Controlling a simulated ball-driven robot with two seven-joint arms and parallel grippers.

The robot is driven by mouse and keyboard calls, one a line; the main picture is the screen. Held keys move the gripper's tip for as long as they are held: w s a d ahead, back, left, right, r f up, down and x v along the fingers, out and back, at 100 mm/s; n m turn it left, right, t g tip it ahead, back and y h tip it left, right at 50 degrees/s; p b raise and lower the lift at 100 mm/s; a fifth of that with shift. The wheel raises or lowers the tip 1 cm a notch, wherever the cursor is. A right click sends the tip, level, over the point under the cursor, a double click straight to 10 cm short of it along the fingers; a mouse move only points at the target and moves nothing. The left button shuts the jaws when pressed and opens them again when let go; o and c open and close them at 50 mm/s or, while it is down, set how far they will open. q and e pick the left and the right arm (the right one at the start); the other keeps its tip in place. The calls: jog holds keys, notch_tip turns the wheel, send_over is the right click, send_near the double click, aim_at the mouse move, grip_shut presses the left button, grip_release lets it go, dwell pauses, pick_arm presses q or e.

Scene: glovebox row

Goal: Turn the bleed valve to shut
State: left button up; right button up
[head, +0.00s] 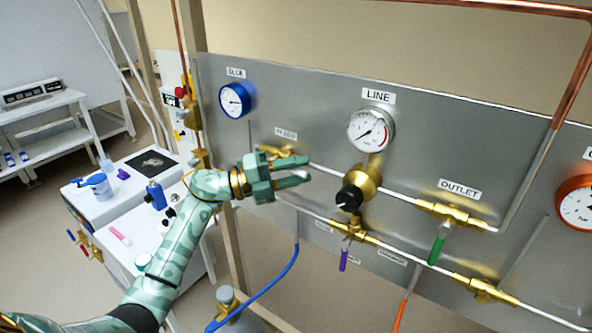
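A brass valve (283,152) sits on the grey panel's upper pipe, under a small label (286,133) too blurred to read surely. My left gripper (303,173) is right in front of and just below this valve, its green fingers pointing right. The fingers are apart, with a small pale piece showing between them; I cannot tell whether they grip it. The gripper hides the valve's lower part and any handle. Another brass valve with a purple handle (343,260) hangs down on the lower pipe; its nearby labels are unreadable. My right gripper is not in view.
A black-knobbed brass regulator (366,186) and the LINE gauge (371,130) are close to the right. A green-handled OUTLET valve (438,247) is farther right. A blue gauge (235,100) is upper left. A blue hose (283,277) hangs below; a white cabinet (115,205) stands left.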

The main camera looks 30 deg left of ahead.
pick_arm(q)
grip_shut()
